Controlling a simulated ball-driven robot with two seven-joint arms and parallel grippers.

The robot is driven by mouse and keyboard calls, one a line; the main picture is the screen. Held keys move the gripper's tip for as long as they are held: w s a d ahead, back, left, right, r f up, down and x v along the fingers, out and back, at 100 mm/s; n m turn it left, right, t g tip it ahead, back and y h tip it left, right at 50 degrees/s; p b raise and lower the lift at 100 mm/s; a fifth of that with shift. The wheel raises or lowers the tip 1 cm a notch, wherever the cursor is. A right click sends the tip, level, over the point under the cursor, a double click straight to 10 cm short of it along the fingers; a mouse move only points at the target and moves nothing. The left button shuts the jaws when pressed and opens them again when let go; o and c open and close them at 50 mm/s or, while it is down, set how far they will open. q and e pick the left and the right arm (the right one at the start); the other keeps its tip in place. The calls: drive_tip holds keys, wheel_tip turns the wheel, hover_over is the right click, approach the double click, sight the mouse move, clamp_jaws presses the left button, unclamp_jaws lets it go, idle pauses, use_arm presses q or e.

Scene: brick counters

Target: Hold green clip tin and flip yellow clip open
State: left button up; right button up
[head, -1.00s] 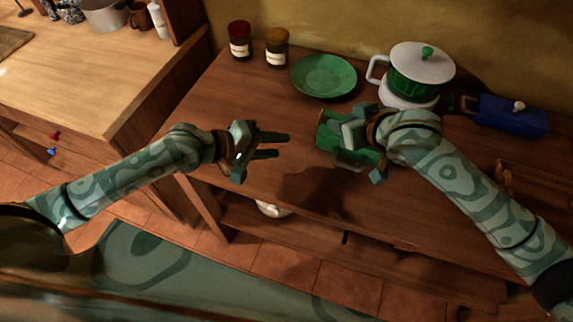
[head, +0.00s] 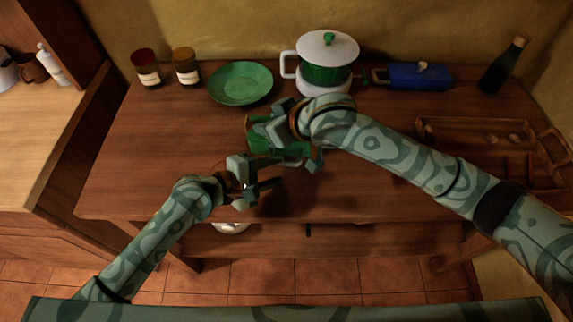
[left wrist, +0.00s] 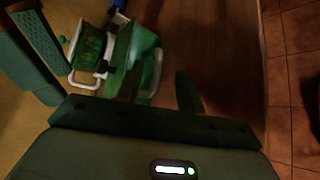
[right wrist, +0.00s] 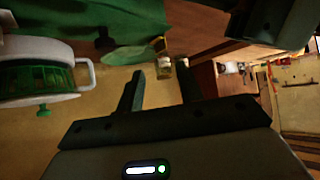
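The green tin (head: 258,133) is on the brown counter, partly covered by my right gripper. A pale wire piece (head: 292,162) shows at its near side; in the left wrist view a pale wire loop (left wrist: 155,80) shows beside green surfaces.
A green plate (head: 240,83), a white-lidded green pot (head: 326,72) and a blue box (head: 420,77) stand behind. Two jars (head: 186,66) are at back left. A dark bottle (head: 502,65) and wooden tray (head: 455,157) are at right. The counter's left is clear.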

sight(292, 165)
use_arm(q)
drive_tip(key=x, duration=0.5)
drive_tip(key=shift+c, duration=0.4)
